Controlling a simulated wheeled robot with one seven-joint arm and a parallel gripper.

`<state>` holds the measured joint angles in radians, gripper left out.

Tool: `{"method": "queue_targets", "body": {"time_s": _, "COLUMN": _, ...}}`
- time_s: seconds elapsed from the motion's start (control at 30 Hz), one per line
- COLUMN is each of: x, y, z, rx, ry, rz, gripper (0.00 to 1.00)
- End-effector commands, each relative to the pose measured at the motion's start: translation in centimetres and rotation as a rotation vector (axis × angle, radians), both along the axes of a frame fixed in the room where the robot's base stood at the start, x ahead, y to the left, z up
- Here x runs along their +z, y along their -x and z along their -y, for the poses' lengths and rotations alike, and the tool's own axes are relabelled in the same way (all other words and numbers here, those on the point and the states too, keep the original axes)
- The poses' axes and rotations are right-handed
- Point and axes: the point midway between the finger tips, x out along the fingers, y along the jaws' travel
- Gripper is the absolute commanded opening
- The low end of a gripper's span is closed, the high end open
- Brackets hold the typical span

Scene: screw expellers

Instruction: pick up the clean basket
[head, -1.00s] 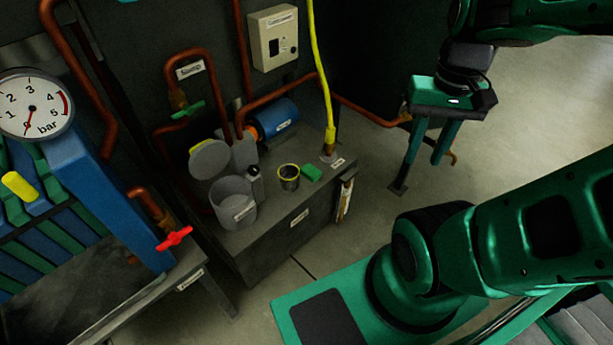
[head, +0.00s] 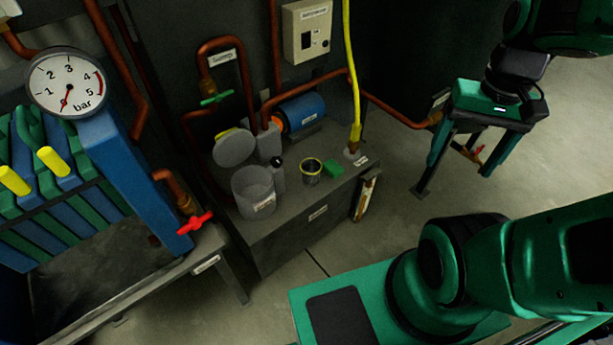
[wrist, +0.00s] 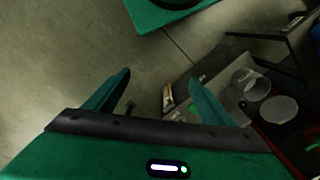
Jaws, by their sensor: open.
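A small metal basket with a yellow rim (head: 311,172) stands upright on the dark bench (head: 285,240) in the head view. It looks like the basket of the task, but I cannot read a label that says clean. I cannot make it out in the wrist view. My gripper (head: 456,182) is open and empty, to the right of the bench and clear of it, fingers pointing down. In the wrist view my open gripper (wrist: 160,76) has floor between its fingers.
Beside the basket are a green block (head: 334,168), a dark-capped bottle (head: 278,174) and a grey bucket (head: 254,191). A yellow hose (head: 352,90) rises behind them. Copper pipes (head: 395,112) run along the wall. A filter press (head: 115,165) with a gauge (head: 66,83) stands left.

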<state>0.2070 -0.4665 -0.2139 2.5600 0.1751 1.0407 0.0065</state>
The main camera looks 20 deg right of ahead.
Motion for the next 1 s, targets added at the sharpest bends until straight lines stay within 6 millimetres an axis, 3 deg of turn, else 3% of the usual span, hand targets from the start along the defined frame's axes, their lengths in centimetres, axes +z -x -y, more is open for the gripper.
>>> {"method": "queue_targets", "body": {"time_s": 0.63, "x": 0.4, "y": 0.7, "z": 0.1, "rx": 0.024, "ry": 0.000, "rz": 0.014, "gripper": 0.79}}
{"method": "queue_targets", "body": {"time_s": 0.77, "x": -0.3, "y": -1.8, "z": 0.5, "rx": 0.116, "ry": -0.001, "rz": 0.015, "gripper": 0.79}}
{"method": "queue_targets", "body": {"time_s": 1.0, "x": -3.4, "y": -8.6, "z": 1.0, "rx": 0.388, "ry": -0.029, "rz": 0.042, "gripper": 0.79}}
